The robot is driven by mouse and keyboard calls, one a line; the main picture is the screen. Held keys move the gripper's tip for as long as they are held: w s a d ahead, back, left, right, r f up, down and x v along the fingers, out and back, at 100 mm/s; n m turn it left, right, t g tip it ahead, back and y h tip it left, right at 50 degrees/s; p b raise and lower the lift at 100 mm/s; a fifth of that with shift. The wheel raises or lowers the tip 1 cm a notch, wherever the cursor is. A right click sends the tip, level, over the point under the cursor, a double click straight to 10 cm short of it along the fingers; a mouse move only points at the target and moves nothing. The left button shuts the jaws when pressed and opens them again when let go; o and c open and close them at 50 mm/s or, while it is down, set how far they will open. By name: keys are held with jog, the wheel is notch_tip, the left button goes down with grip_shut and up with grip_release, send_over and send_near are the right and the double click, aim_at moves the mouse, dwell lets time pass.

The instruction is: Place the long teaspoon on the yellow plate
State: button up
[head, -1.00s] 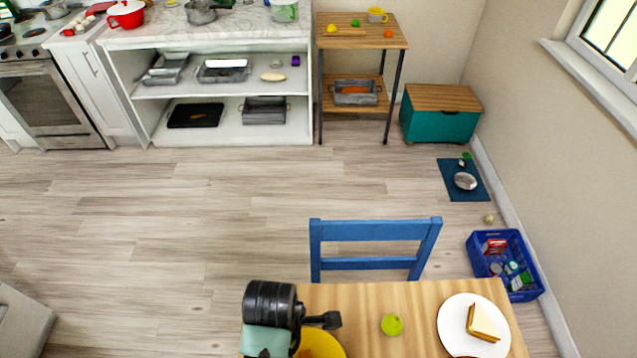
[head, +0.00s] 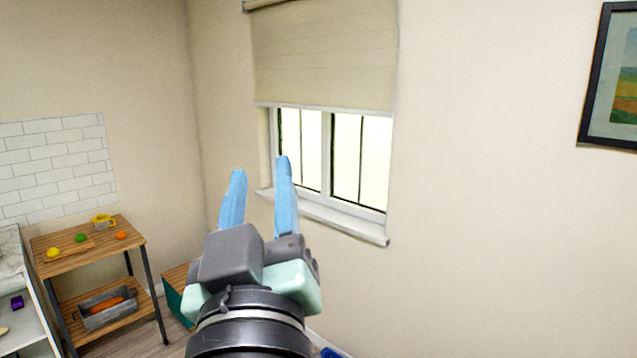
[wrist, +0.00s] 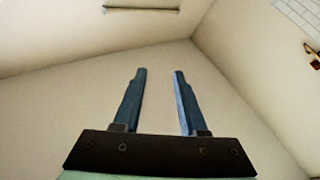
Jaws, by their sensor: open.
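My gripper (head: 260,180) is raised in the middle of the head view, its two blue fingers pointing up in front of the wall and window. The fingers are apart with nothing between them. The wrist view also shows my gripper (wrist: 158,75) open and empty, facing bare wall and ceiling. Neither the long teaspoon nor the yellow plate shows in the current views.
A teal chest (head: 174,305) is partly hidden behind my arm. A window (head: 335,160) and a framed picture (head: 612,85) are on the wall.

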jog(key=s+d+r+m+t+h, duration=0.1)
jog(key=s+d+r+m+t, duration=0.1)
jog(key=r, duration=0.4)
jog(key=s+d+r+m+t+h, duration=0.2)
jog(key=s+d+r+m+t, duration=0.1)
jog(key=s+r, duration=0.3)
jog(key=shift+s+d, duration=0.35)
jog(key=shift+d, duration=0.4)
jog(key=shift+w+f, duration=0.1)
jog(key=shift+f, duration=0.05)
